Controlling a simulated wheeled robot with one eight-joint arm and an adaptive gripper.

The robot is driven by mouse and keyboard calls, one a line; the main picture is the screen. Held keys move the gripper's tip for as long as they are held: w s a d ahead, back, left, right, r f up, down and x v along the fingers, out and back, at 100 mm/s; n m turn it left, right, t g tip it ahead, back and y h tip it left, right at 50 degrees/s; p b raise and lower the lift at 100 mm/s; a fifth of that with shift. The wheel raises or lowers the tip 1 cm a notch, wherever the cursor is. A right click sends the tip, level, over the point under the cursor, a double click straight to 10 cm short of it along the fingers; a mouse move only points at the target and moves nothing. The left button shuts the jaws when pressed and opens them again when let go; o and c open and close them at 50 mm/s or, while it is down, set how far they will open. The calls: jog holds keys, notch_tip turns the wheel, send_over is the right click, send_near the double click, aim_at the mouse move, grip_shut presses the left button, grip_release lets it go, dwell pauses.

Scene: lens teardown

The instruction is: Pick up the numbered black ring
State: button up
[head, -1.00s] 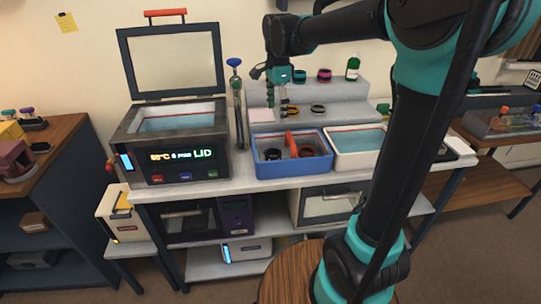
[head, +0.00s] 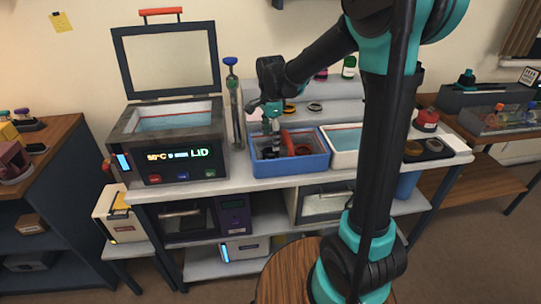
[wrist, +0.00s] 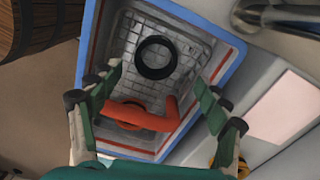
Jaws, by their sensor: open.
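A plain-looking black ring (wrist: 156,57) lies flat on the wire mesh in the blue-rimmed tray (wrist: 205,25); no number is readable on it. An orange-red bent handle (wrist: 150,120) with a round part lies in the same tray, nearer my gripper. My gripper (wrist: 157,88) is open and empty, its green fingers spread on either side above the tray. The ring shows beyond the fingertips, between them and apart from them. In the head view my gripper (head: 272,140) hangs over the left part of the blue tray (head: 300,168), hiding some of its contents.
A white tray (head: 345,157) of water stands just right of the blue one. A bath with a raised lid (head: 168,148) stands left, with an upright tube (head: 235,110) between. A stepped grey shelf (head: 330,108) with small rings is behind. Dark discs (head: 427,148) lie at right.

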aim_at(271, 149)
jog(key=f, duration=0.5)
jog(key=shift+s+a, duration=0.1)
jog(key=shift+s, duration=0.3)
jog(key=c, duration=1.2)
jog(key=shift+r, duration=0.15)
jog(key=shift+c, duration=0.2)
